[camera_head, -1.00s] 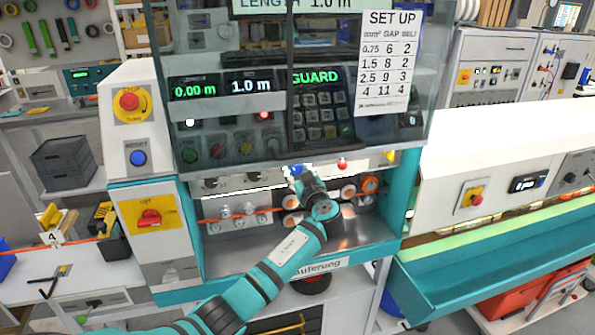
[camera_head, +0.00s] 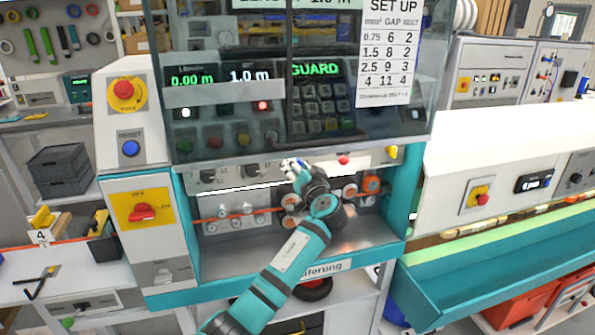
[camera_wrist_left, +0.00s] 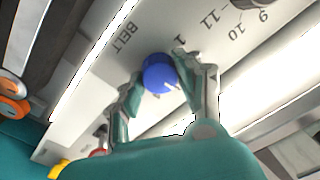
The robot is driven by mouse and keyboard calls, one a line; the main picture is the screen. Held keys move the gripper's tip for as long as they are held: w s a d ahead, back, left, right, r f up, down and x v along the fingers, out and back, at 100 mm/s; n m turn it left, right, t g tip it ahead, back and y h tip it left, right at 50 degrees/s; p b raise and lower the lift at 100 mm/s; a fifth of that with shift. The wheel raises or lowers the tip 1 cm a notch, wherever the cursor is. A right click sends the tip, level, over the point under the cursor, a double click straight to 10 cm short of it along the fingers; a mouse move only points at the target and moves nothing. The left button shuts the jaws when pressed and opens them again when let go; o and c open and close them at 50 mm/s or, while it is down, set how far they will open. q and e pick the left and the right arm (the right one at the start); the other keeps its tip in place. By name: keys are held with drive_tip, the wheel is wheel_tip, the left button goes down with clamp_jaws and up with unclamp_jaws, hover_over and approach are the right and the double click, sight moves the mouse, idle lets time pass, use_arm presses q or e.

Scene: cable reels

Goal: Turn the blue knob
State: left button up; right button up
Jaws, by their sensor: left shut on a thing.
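The blue knob (camera_wrist_left: 160,73) sits on a pale strip marked BELT, beside a scale of numbers. In the left wrist view, the fingers of my left gripper (camera_wrist_left: 161,84) are closed around the knob, one on each side. In the head view, my left gripper (camera_head: 294,167) is at the strip below the machine's clear guard, and it mostly hides the knob there. My right gripper is in neither view.
The clear guard (camera_head: 225,125) hangs just above my left gripper. Rollers with an orange cable (camera_head: 206,220) lie below it. A dark knob (camera_wrist_left: 245,3) is farther along the strip. A red button (camera_head: 343,160) is to the right.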

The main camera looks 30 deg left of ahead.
use_arm(q)
drive_tip(key=shift+f+m+t+p, duration=0.15)
drive_tip(key=shift+m+p, duration=0.65)
drive_tip(key=shift+m, duration=2.15)
drive_tip(key=shift+m+t+p, duration=0.15)
drive_tip(key=shift+m+p, duration=0.6)
drive_tip(key=shift+m, duration=2.5)
drive_tip(key=o, duration=1.1)
drive_tip(key=shift+o, duration=0.2)
drive_tip(key=v, duration=1.2)
